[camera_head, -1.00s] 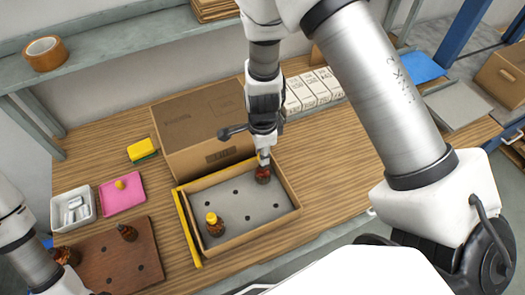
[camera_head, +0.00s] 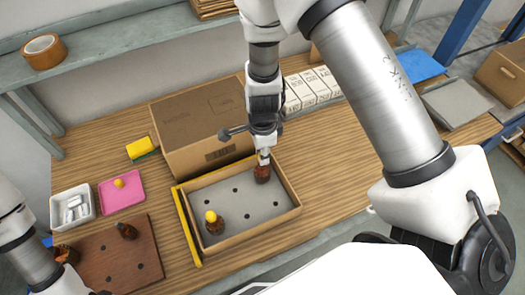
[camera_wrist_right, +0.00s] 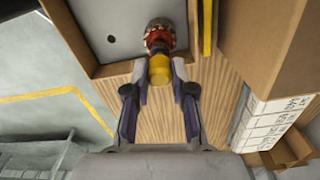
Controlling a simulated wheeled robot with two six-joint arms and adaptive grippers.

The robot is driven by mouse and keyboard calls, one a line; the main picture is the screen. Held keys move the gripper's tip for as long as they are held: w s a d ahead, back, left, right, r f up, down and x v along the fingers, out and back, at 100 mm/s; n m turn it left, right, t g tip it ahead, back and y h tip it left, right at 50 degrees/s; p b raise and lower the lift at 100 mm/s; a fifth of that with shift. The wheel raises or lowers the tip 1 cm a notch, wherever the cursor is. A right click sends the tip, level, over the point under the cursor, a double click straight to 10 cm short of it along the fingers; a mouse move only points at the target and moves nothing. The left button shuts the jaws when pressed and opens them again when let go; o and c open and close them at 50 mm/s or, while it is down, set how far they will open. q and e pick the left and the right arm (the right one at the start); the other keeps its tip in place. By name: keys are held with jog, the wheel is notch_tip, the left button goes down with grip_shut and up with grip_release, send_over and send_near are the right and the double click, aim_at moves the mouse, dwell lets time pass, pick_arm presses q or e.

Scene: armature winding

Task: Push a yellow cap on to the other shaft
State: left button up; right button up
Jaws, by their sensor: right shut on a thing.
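A cardboard box with a grey insert (camera_head: 278,214) holds two copper-and-dark armatures. The near-left armature (camera_head: 216,227) stands upright with a yellow cap (camera_head: 211,216) on top. The other armature (camera_head: 262,175) is at the back right, directly under my right gripper (camera_head: 264,155). In the right wrist view, my right gripper (camera_wrist_right: 160,76) is shut on a yellow cap (camera_wrist_right: 160,70), which lies in line with the end of this armature (camera_wrist_right: 160,38). How far the cap sits on the shaft is hidden. Of my left arm only links show.
A pink tray (camera_head: 130,196) holds another yellow cap (camera_head: 119,183). Beside it is a white bin (camera_head: 60,222). A brown board (camera_head: 130,265) bears more armatures. A closed carton (camera_head: 195,115) stands close behind the open box.

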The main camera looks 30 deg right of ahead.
jog(key=shift+f+b, duration=0.6)
jog(key=shift+f, duration=0.35)
jog(key=o, duration=0.8)
notch_tip(320, 180, up, 12)
jog(key=shift+r, duration=0.1)
notch_tip(320, 180, up, 12)
jog(key=shift+w+f, duration=0.1)
